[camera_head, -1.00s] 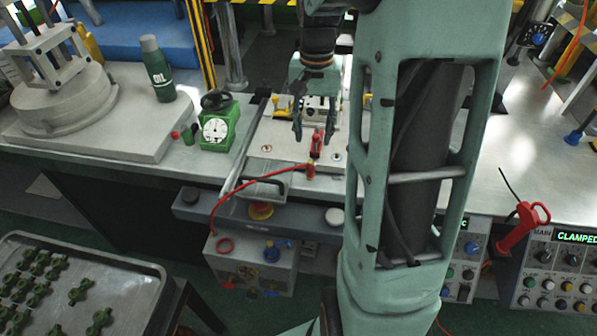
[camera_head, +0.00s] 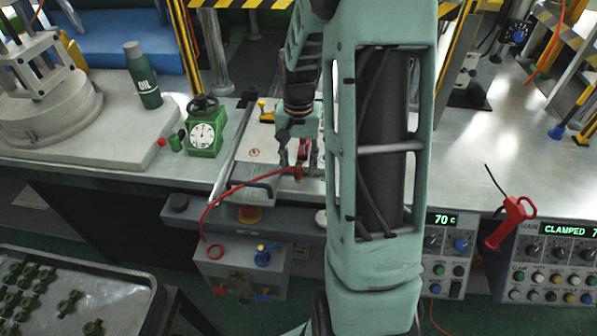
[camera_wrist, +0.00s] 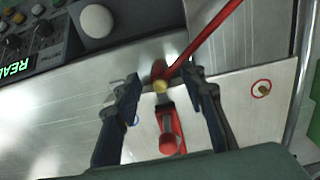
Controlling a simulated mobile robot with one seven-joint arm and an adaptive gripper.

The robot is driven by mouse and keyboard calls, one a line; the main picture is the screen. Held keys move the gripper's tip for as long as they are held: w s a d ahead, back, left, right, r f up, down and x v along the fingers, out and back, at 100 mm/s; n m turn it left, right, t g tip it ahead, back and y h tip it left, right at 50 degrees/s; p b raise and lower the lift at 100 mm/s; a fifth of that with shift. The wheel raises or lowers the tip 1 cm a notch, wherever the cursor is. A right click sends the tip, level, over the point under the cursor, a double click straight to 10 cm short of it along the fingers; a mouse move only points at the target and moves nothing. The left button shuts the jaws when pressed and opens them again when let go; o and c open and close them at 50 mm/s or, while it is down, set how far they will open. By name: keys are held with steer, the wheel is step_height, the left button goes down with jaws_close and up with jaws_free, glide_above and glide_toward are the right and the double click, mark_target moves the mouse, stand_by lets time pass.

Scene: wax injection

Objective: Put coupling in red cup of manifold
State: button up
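The red coupling (camera_head: 304,148) with a brass end and a red hose (camera_head: 235,187) sits over a pale plate on the bench. In the wrist view the coupling (camera_wrist: 170,125) lies between my fingers, its brass fitting near the fingertips. My gripper (camera_head: 298,162) is open around it; in the wrist view (camera_wrist: 165,80) gaps show on both sides. The manifold (camera_head: 235,272) is a grey box below the bench edge. My arm and gripper partly hide the coupling in the head view.
A green dial gauge (camera_head: 204,135) and an oil bottle (camera_head: 143,77) stand left of the plate. A tray of green parts (camera_head: 60,290) is at lower left. Control panels (camera_head: 560,262) stand at right.

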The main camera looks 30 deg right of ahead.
mark_target(298, 165)
steer(key=shift+f, duration=0.3)
jaws_close()
steer(key=shift+r, duration=0.15)
steer(key=shift+r+p, duration=0.45)
steer(key=shift+r, duration=0.05)
steer(key=r, duration=0.1)
steer(key=r+p, duration=0.2)
steer(key=shift+s+a+r, duration=0.15)
steer(key=shift+s, duration=0.1)
steer(key=s+a+r+p, duration=0.2)
steer(key=s+r+p, duration=0.1)
steer(key=s, duration=0.3)
steer(key=s+a+r+p, duration=0.3)
steer(key=s+r, duration=0.2)
steer(key=s, duration=0.1)
steer(key=shift+a+r, duration=0.25)
steer(key=shift+a, duration=0.1)
